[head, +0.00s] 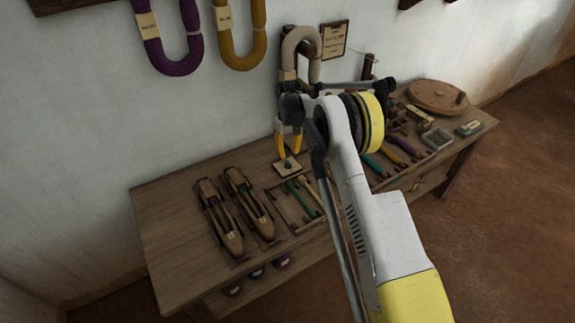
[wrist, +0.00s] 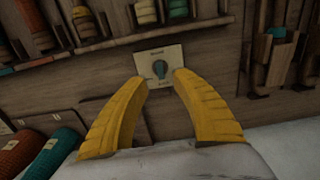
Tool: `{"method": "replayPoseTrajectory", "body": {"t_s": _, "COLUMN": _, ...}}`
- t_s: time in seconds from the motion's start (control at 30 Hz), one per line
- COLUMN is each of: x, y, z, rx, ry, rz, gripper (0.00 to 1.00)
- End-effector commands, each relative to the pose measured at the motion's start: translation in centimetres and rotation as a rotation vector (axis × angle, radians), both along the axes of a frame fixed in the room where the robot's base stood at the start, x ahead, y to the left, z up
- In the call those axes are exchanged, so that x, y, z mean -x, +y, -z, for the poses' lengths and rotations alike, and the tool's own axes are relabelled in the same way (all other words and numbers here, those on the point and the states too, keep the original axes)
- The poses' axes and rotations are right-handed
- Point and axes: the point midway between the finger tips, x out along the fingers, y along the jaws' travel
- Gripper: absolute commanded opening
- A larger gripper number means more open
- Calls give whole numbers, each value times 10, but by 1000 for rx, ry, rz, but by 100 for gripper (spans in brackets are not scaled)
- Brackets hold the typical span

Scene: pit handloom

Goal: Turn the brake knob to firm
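The brake knob (wrist: 160,68) is a small dark teal-grey knob on a pale square plate (wrist: 143,60). The plate carries small lettering above and below the knob, too blurred to read, and I cannot tell the knob's setting for sure. In the head view the plate (head: 291,171) lies on the wooden table, right of two shuttles. My gripper (wrist: 160,79) is open, its two yellow fingers spread with the knob showing between and beyond their tips. In the head view my gripper (head: 289,152) points down just above the plate, and its fingers appear apart from the knob.
Two wooden shuttles (head: 233,232) lie left of the plate. A grey hank (head: 290,45) hangs behind the arm. A round wooden disc (head: 438,96) is at the table's far right. The table's left end is bare.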

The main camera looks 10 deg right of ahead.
Motion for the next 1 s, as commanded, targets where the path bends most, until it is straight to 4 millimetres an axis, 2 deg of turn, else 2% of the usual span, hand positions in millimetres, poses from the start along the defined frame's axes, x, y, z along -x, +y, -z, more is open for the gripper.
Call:
{"method": "replayPoseTrajectory", "body": {"t_s": 0.03, "x": 0, "y": 0, "z": 15, "rx": 0, "ry": 0, "rz": 0, "gripper": 32}}
{"method": "replayPoseTrajectory", "body": {"t_s": 0.1, "x": 0, "y": 0, "z": 27, "rx": 0, "ry": 0, "rz": 0, "gripper": 32}}
{"method": "replayPoseTrajectory", "body": {"t_s": 0.3, "x": 0, "y": 0, "z": 51, "rx": 0, "ry": -1, "rz": 0, "gripper": 32}}
{"method": "replayPoseTrajectory", "body": {"t_s": 0.67, "x": 0, "y": 0, "z": 55, "rx": 0, "ry": -1, "rz": 0, "gripper": 32}}
{"method": "replayPoseTrajectory", "body": {"t_s": 0.8, "x": 0, "y": 0, "z": 55, "rx": 0, "ry": -1, "rz": 0, "gripper": 0}}
{"method": "replayPoseTrajectory", "body": {"t_s": 1.0, "x": 0, "y": 0, "z": 55, "rx": 0, "ry": -1, "rz": 2, "gripper": 0}}
